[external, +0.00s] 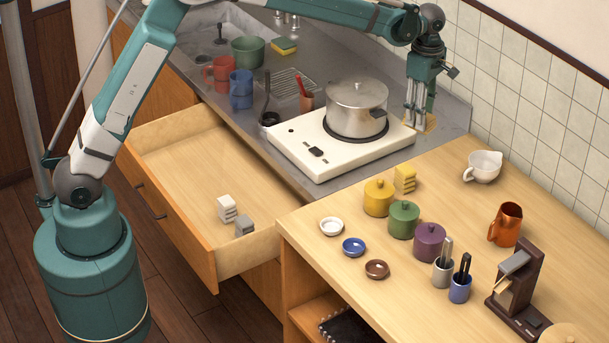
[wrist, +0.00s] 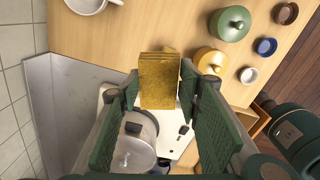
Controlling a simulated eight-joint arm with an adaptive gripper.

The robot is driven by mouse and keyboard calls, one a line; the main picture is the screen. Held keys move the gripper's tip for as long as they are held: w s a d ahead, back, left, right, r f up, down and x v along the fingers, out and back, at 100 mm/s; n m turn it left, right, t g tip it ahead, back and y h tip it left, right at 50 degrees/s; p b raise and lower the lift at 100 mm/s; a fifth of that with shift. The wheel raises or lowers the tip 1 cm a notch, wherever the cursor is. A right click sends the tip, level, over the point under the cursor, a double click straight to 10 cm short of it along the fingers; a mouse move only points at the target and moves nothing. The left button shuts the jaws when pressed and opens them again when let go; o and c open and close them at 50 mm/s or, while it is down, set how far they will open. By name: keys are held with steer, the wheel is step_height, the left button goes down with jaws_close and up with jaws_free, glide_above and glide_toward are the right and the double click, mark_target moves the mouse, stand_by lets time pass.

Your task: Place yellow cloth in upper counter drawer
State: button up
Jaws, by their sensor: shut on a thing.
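My gripper (external: 420,125) is raised at the back right of the stove, between the pot and the tiled wall. It is shut on a flat golden-yellow piece (external: 431,124), apparently the yellow cloth. In the wrist view this piece (wrist: 159,82) sits between the fingertips. A folded bright-yellow item (external: 405,179) lies on the wooden counter behind the yellow canister; in the wrist view it is mostly hidden behind the held piece. The upper counter drawer (external: 188,205) is pulled out at the left, with a white folded item (external: 227,208) and a grey one (external: 244,227) inside.
A steel pot (external: 356,108) stands on the white stove (external: 310,150) between my gripper and the drawer. Most of the drawer floor is clear.

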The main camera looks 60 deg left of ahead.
steer(key=s+a+n+b, duration=0.2)
steer(key=s+a, duration=0.3)
steer(key=a, duration=1)
steer(key=s+a+r+n+b, duration=0.1)
steer(key=s+a+n, duration=0.25)
steer(key=a, duration=1.05)
steer(key=s+a+n+b, duration=0.2)
steer(key=s+a, duration=0.4)
steer(key=a, duration=0.9)
steer(key=s+a+f+n+b, duration=0.1)
steer(key=s+a+n+b, duration=0.1)
steer(key=s+a, duration=0.8)
steer(key=s+a+n+b, duration=0.25)
steer(key=s+a, duration=0.45)
steer(key=s, duration=0.6)
steer(key=s+a+f+n+b, duration=0.1)
steer(key=s+a+n, duration=0.2)
steer(key=s+a, duration=0.7)
step_height(320, 180, down, 31)
steer(key=s+d, duration=0.1)
steer(key=shift+d, duration=0.2)
steer(key=shift+f+b, duration=0.95)
steer(key=shift+f, duration=2.15)
steer(key=shift+f, duration=0.1)
